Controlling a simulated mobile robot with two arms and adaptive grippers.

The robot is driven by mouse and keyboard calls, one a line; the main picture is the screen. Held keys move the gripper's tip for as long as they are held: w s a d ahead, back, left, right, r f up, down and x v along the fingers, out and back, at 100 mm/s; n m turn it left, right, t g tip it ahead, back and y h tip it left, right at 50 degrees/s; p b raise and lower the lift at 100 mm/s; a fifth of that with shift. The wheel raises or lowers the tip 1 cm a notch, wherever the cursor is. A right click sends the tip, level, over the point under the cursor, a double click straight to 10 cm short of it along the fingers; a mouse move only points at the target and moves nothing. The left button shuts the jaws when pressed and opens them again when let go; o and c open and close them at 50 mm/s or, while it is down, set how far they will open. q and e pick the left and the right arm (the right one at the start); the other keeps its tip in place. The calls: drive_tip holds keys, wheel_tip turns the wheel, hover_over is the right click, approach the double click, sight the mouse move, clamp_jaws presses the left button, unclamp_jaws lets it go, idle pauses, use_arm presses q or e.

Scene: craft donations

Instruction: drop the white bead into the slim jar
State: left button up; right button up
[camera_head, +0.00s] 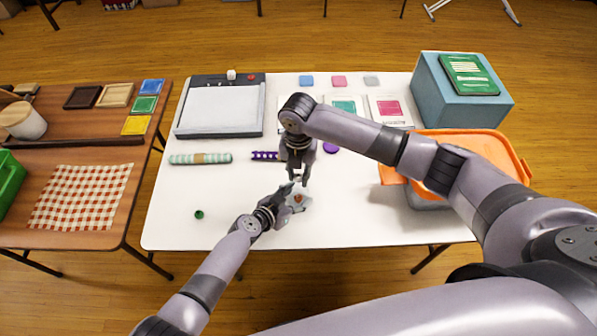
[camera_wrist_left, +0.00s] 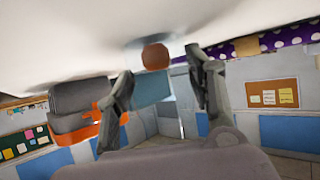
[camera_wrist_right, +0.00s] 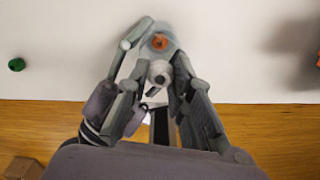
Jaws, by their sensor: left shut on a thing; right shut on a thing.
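The slim jar (camera_head: 301,204) looks like clear glass with an orange-brown bead in it, and stands near the table's front middle. My left gripper (camera_head: 288,193) is shut on it from the left; in the left wrist view the fingers flank it, with the orange-brown bead (camera_wrist_left: 155,56) near the tabletop. My right gripper (camera_head: 299,181) points down from above, shut on the white bead (camera_wrist_right: 160,72), which looks grey in shade. In the right wrist view the bead appears close beside the jar's orange-brown content (camera_wrist_right: 160,42). Its exact height over the rim is unclear.
A green bead (camera_head: 199,214) lies at the front left of the white table (camera_head: 180,235). Rolled paper (camera_head: 200,159), a paper trimmer (camera_head: 219,110), cards and an orange-lidded bin (camera_head: 470,142) are around. A wooden side table (camera_head: 100,235) stands left.

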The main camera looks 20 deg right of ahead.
drive_tip(key=shift+f, duration=0.25)
drive_tip(key=shift+f, duration=0.35)
drive_tip(key=shift+f, duration=0.45)
idle(0.6)
drive_tip(key=o, duration=0.8)
drive_tip(key=shift+r, duration=0.1)
wheel_tip(320, 180, up, 12)
drive_tip(key=shift+f, duration=0.1)
idle(0.3)
